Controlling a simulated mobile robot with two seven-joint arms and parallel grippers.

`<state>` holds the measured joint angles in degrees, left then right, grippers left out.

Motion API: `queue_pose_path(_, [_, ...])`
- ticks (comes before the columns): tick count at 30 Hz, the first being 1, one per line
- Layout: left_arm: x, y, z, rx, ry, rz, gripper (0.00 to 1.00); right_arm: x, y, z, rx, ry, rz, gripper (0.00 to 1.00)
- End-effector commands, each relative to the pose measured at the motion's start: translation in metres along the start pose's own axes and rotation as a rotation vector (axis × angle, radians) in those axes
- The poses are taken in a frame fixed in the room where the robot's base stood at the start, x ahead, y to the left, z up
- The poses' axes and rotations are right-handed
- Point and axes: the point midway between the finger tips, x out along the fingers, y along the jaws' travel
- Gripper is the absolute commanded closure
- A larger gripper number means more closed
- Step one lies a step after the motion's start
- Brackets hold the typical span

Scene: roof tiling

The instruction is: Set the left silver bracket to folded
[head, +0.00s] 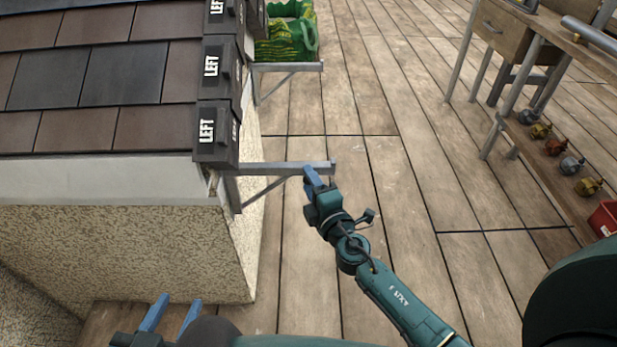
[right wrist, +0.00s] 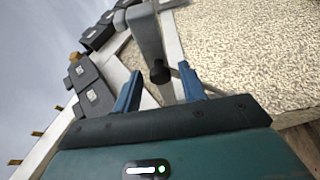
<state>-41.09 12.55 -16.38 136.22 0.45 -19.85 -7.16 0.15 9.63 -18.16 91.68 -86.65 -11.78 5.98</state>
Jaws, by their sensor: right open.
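Two silver brackets stick out from the right-hand wall of the small tiled building, each with a diagonal brace. The nearer silver bracket (head: 270,169) extends to the right, and the farther one (head: 290,67) is also extended. My right gripper (head: 312,177) is open at the outer end of the nearer bracket. In the right wrist view, the bracket (right wrist: 148,38) runs away from between the open blue fingers (right wrist: 160,88), its dark round tip close in front of them. Contact cannot be told. My left gripper (head: 172,314) is open and empty at the lower left, below the wall.
Dark tiles marked LEFT (head: 208,125) line the roof edge above the brackets. A green patterned object (head: 285,40) lies at the back. A bench (head: 505,35) with small items on its lower shelf and a red bin (head: 605,218) are at right. The wooden floor between is clear.

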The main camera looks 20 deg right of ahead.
Motion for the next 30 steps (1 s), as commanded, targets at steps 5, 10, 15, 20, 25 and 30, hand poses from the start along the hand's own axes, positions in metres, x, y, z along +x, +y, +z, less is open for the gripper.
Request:
queue_pose_path(5, [0.0001,-0.0001,0.0001,0.000,0.001,0.000,0.62,0.0134,0.0000,0.0000,0.000,0.000,0.000,0.58])
queue_pose_path(10, [0.0001,-0.0003,0.0000,0.001,0.001,-0.001,0.62,0.0151,-0.0006,0.0000,0.000,0.000,-0.001,0.58])
queue_pose_path(15, [0.0001,-0.0004,-0.0001,0.001,0.002,-0.001,0.62,0.0148,-0.0004,0.0000,0.000,0.000,-0.001,0.61])
queue_pose_path(20, [0.0001,-0.0004,-0.0002,0.001,0.002,-0.001,0.62,0.0147,-0.0004,0.0000,0.000,0.000,-0.001,0.75])
queue_pose_path(25, [0.0002,-0.0003,-0.0003,0.000,0.003,-0.001,0.62,0.0144,-0.0011,0.0000,0.000,0.000,-0.002,0.88])
queue_pose_path(30, [0.0002,-0.0002,-0.0002,0.000,0.003,-0.001,0.62,0.0142,-0.0019,0.0000,0.000,0.000,-0.004,1.00])
